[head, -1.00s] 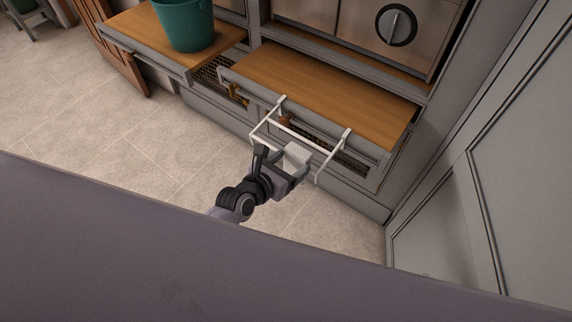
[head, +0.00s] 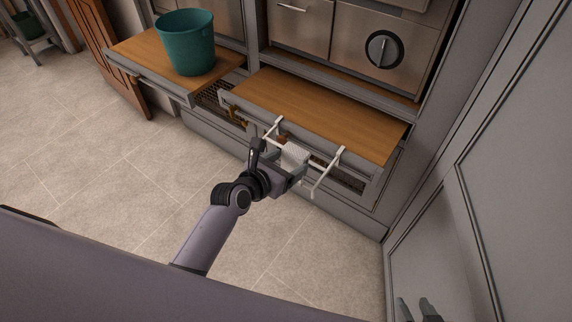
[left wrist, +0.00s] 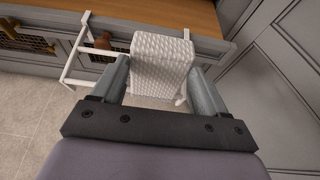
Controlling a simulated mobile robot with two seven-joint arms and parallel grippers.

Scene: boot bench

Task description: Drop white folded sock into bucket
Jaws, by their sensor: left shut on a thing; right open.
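The white folded sock (head: 295,155) is a ribbed white block at the hanging rack. My left gripper (head: 289,170) is shut on it; in the left wrist view the sock (left wrist: 160,60) sits between the two fingers (left wrist: 162,90). The sock overlaps the rack in the picture, and I cannot tell whether they touch. The teal bucket (head: 187,45) stands upright on the wooden bench top at the back left, well away from the sock. My right gripper (head: 420,308) is open and empty at the bottom right edge, partly cut off.
The white wire rack (head: 328,172) hangs on the front edge of the right bench section (head: 310,105), whose wooden top is bare. A tall grey cabinet panel (head: 515,150) stands at the right. A second dark green container (head: 27,25) is far left. The tiled floor in front is clear.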

